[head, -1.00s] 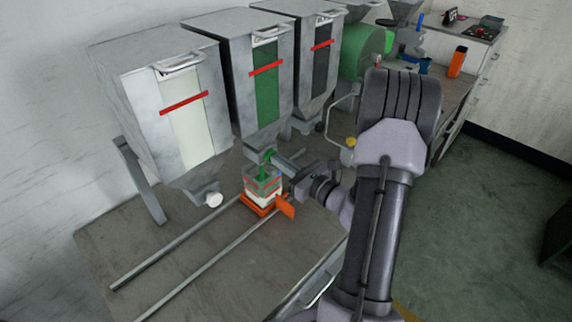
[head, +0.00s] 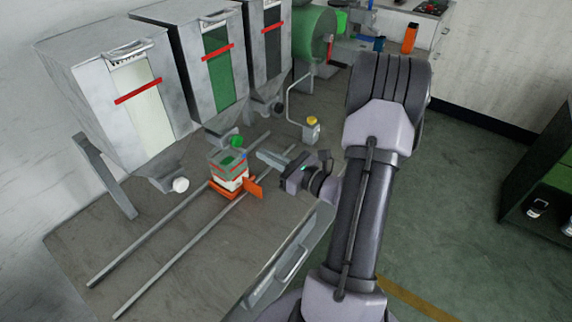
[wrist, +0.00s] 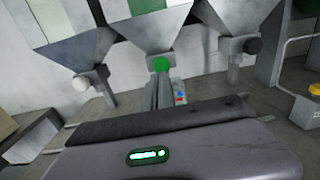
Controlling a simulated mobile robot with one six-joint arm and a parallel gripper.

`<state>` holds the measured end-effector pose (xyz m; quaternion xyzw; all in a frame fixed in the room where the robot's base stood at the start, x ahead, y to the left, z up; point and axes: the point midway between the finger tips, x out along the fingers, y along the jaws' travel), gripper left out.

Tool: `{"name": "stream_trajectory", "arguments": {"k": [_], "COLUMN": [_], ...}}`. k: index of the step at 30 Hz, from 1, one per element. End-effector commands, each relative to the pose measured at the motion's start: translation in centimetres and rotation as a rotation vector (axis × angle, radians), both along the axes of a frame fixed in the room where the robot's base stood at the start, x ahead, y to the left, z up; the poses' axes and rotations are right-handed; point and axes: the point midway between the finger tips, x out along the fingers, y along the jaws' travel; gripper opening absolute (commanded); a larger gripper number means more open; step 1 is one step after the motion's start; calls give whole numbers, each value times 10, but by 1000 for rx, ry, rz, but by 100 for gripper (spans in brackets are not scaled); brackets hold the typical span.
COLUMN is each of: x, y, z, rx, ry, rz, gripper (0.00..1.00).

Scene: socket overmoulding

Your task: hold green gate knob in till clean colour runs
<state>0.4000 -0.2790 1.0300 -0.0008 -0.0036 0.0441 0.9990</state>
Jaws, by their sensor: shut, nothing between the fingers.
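The green gate knob (head: 236,141) is on the outlet under the middle hopper, whose window (head: 217,66) shows green. In the wrist view the knob (wrist: 161,64) faces me beyond my fingers. My gripper (head: 262,156) is shut and empty, to the right of the knob and apart from it. A clear box (head: 226,164) with a red line stands below the outlet, with green and pale material in it. It rests on an orange carriage (head: 255,188). I see no green stream falling now; the outlet's mouth is partly hidden.
A white knob (head: 181,185) is on the left hopper and a dark knob (wrist: 253,46) on the right one. Two rails (head: 165,275) run along the bench. A post with a yellow top (head: 312,121) stands to the right. The bench front is clear.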

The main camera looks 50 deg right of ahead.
Motion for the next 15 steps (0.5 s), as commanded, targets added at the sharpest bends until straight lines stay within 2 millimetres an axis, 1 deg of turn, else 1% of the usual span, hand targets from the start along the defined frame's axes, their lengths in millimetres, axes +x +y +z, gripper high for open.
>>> {"name": "stream_trajectory", "arguments": {"k": [1,3,6,10,15], "x": [-11,-26,-43,-55,-59], "y": [-2,-3,-4,-5,-4], "z": [1,1,0,0,-1], "rx": [3,2,3,2,1], "ry": [1,1,1,1,1], "rz": [-4,-3,-2,-1,2], "gripper": [0,0,0,0,0]}}
